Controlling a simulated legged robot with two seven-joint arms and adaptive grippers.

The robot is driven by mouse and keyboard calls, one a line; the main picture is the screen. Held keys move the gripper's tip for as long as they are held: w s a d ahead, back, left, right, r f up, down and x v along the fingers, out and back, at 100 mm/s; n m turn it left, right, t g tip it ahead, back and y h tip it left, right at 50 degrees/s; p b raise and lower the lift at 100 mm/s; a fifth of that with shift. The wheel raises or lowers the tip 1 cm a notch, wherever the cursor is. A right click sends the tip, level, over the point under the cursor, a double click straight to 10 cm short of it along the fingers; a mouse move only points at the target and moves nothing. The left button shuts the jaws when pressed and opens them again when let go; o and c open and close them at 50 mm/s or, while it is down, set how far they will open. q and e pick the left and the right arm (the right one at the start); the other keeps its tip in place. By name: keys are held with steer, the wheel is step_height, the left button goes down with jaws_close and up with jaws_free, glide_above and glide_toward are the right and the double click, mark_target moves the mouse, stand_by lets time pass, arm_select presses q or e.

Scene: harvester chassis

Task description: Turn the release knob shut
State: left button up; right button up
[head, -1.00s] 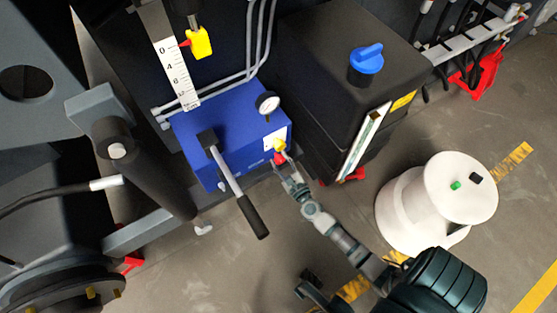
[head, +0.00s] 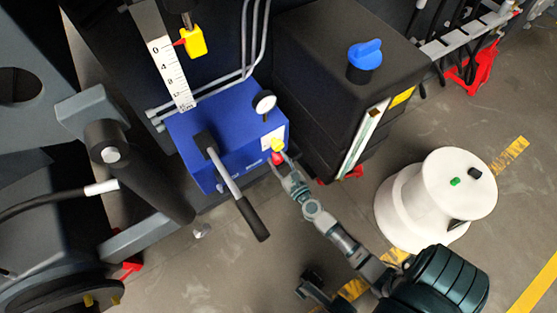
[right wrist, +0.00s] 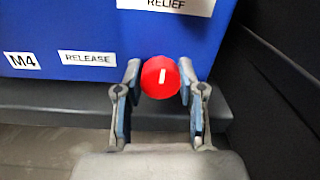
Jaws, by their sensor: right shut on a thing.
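The red release knob (right wrist: 160,77) sits on the lower front of the blue pump box (right wrist: 100,25), just right of the RELEASE label (right wrist: 87,58). A short white mark on its face stands upright in the wrist view. My right gripper (right wrist: 159,88) is shut on the knob, one finger on each side. In the head view the knob (head: 277,158) shows at the box's lower right corner, with my right gripper (head: 282,164) at it.
A yellow knob (head: 278,145) sits just above the red one. A black-gripped lever (head: 252,217) sticks out left of my right arm. A black tank (head: 335,100) with a blue cap (head: 365,54) stands close right. A white round unit (head: 440,195) stands on the floor.

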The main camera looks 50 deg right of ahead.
steer(key=o, duration=0.8)
steer(key=shift+w+a, duration=0.1)
steer(key=o, duration=0.3)
steer(key=shift+f, duration=0.15)
steer(key=shift+o, duration=0.2)
steer(key=v, duration=1.2)
